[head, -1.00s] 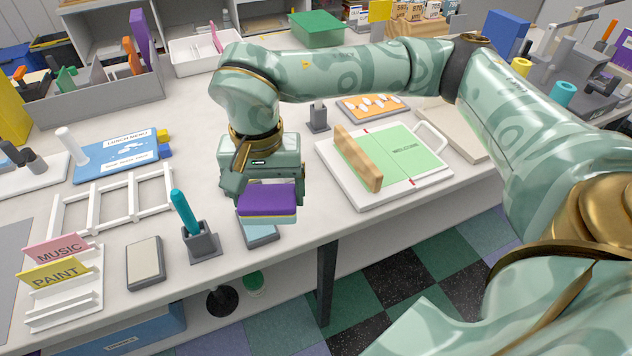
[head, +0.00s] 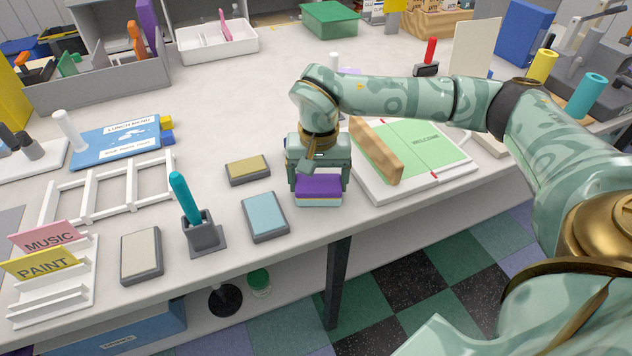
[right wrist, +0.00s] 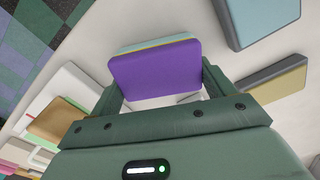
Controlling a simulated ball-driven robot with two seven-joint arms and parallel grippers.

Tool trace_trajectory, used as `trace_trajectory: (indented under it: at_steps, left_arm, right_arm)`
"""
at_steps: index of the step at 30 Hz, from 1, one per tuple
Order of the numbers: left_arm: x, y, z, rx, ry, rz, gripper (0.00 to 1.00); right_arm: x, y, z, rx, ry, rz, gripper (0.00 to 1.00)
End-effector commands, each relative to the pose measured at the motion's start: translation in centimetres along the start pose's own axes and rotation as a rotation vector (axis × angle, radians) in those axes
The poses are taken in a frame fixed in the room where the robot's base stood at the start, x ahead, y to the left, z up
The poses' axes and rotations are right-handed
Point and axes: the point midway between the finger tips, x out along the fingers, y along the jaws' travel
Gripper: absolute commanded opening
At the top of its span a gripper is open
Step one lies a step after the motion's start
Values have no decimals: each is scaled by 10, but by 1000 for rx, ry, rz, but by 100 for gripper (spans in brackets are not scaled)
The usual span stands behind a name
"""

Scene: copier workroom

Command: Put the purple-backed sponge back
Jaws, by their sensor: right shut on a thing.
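The purple-backed sponge (head: 319,188) is a small block with a purple upper face and thin yellow and pale layers below. My right gripper (head: 320,178) is shut on it and points down over the table. I cannot tell whether the sponge touches the tabletop. In the right wrist view the sponge (right wrist: 157,70) lies between the two fingers, purple face toward the camera. To its left in the head view are a grey tray with a light blue top (head: 265,215) and one with a yellow top (head: 247,168). My left gripper is not in view.
Right of the gripper is a white board with a green sheet (head: 425,145) and a wooden block (head: 376,153). A grey holder with a teal stick (head: 203,232) and a grey tray with a cream top (head: 141,255) stand left. The table's front edge is close.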

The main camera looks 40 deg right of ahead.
Motion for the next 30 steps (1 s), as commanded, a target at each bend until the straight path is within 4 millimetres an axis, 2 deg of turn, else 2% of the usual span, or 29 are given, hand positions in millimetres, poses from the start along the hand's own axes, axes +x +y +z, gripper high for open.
trace_trajectory:
  at_steps: [9,10,12,21,25,30]
  left_arm:
    - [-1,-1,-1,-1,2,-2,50]
    - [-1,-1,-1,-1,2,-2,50]
    - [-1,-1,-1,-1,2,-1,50]
    - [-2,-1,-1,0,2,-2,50]
    - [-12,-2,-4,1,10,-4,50]
    - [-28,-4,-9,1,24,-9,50]
  right_arm:
    - [0,0,0,0,2,-1,56]
    - [1,0,0,1,2,-1,84]
    - [1,0,0,1,3,-1,100]
    - [-6,0,0,1,4,-3,100]
    - [-30,0,-1,2,8,-4,100]
    - [-74,0,-1,1,10,-6,100]
